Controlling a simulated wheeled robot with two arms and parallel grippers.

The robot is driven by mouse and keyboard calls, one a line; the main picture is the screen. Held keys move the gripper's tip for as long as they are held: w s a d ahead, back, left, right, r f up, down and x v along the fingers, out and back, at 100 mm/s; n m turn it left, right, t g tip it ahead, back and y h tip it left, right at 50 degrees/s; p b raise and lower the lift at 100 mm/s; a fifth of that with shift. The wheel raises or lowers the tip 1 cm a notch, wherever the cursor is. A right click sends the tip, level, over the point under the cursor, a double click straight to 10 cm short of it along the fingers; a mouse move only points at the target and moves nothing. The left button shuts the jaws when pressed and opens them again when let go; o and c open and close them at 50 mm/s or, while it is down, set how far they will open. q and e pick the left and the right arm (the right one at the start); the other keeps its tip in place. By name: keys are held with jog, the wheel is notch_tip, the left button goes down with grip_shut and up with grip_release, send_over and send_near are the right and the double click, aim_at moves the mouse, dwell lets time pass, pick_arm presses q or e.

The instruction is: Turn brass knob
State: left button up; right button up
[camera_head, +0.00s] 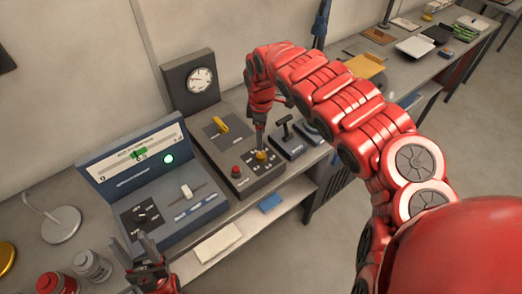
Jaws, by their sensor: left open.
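A small brass-yellow knob (261,155) sits on the dark labelled plate at the front right of a grey control box (237,182). My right gripper (260,143) points down right over this knob. Its fingers are seen edge-on, so I cannot tell whether they touch or grip it, and they hide part of its top. My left gripper (131,244) is at the lower left, open and empty, in front of the blue console and well apart from the knob.
The grey box also bears a red button (236,170) and a yellow lever (221,125); a gauge (200,79) stands behind. A blue console (150,190) with a green light is to the left, a small black lever unit (286,134) to the right. Jars (92,265) stand lower left.

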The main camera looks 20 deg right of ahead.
aim_at(261, 154)
notch_tip(261, 154, down, 9)
jog(key=shift+a+r+p, duration=0.1)
jog(key=shift+p, duration=1)
jog(key=shift+f, duration=0.2)
grip_shut()
